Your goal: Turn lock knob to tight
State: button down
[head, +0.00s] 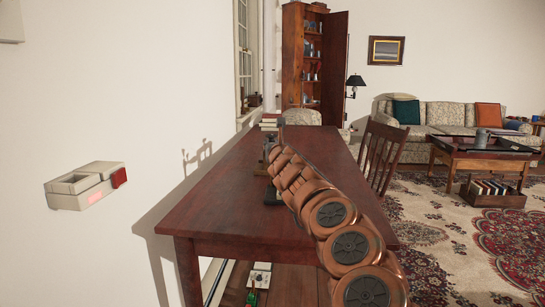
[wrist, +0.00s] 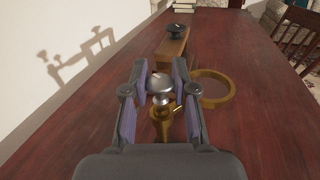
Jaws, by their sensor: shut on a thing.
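In the wrist view a round silver knob (wrist: 160,83), which I take as the lock knob, sits on top of a brass fitting (wrist: 163,122). A brass ring (wrist: 233,92) extends to the right of it. My gripper (wrist: 161,74) is shut on the knob, with one finger at its left and one at its right. No tight or loose mark can be made out. In the head view my copper arm hides most of the fitting.
A wooden block (wrist: 172,48) with a dark round top piece (wrist: 177,30) lies just beyond the knob. The fitting is on a long dark red table (head: 225,180). A white wall (head: 100,120) runs along the left; a chair (head: 382,152) stands at the right.

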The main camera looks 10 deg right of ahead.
jog(key=shift+f+m+h+b, duration=0.1)
jog(key=shift+m+h+b, duration=1.1)
jog(key=shift+h, duration=0.5)
jog(key=shift+m+g+h, duration=0.5)
jog(key=shift+m+h, duration=0.2)
jog(key=shift+h, duration=0.5)
jog(key=shift+r+m+g+h+p, duration=0.3)
jog(key=shift+m+g+h+p, duration=0.3)
jog(key=shift+h, duration=0.4)
jog(key=m+g+h+p, duration=0.2)
jog(key=m+h+p, duration=0.1)
jog(key=p, duration=0.3)
jog(key=shift+r+g+h, duration=0.15)
jog(key=shift+g+h, duration=0.15)
jog(key=shift+h, duration=0.2)
jog(key=m+g+h+p, duration=0.1)
jog(key=p, duration=0.2)
jog(key=shift+m+g+h+p, duration=0.4)
jog(key=shift+p, duration=0.55)
jog(key=shift+m+g+h+p, duration=0.3)
jog(key=shift+m+g+p, duration=0.1)
jog(key=shift+p, duration=0.75)
jog(key=shift+f+m+g+h+p, duration=0.25)
jog(key=shift+m+g+h+p, duration=0.5)
jog(key=shift+p, duration=1.2)
